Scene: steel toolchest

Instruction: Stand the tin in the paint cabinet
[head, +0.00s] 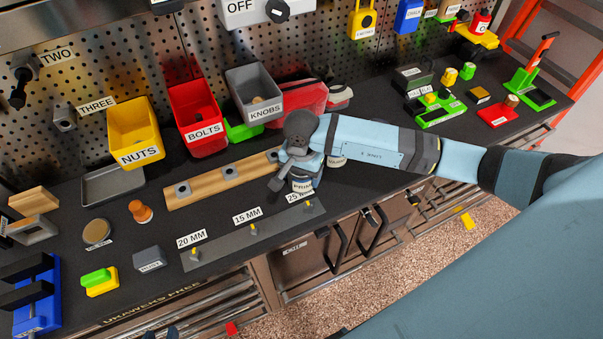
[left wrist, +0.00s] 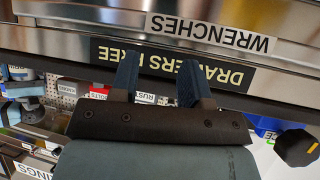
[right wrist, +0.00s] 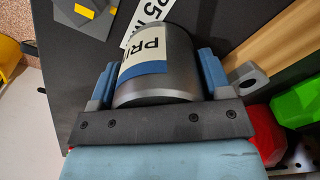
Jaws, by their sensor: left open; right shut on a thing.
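The tin (head: 303,186), grey with a white "PRI..." label, is at the bench's front edge near the 25 mm peg. My right gripper (right wrist: 158,72) is shut around it, a finger on each side; the tin also shows in the right wrist view (right wrist: 160,85). I cannot tell whether it touches the bench. A steel cabinet (head: 306,262) under the bench has dark handles and looks shut; its small label is unreadable, so I cannot confirm it is the paint cabinet.
A second tin (head: 337,161) stands just behind the held one. A peg plate (head: 215,257) and a wooden rail (head: 222,180) lie left of it. Yellow (head: 135,133), red (head: 197,117) and grey (head: 254,91) bins are at the back. The floor before the cabinet is mostly clear.

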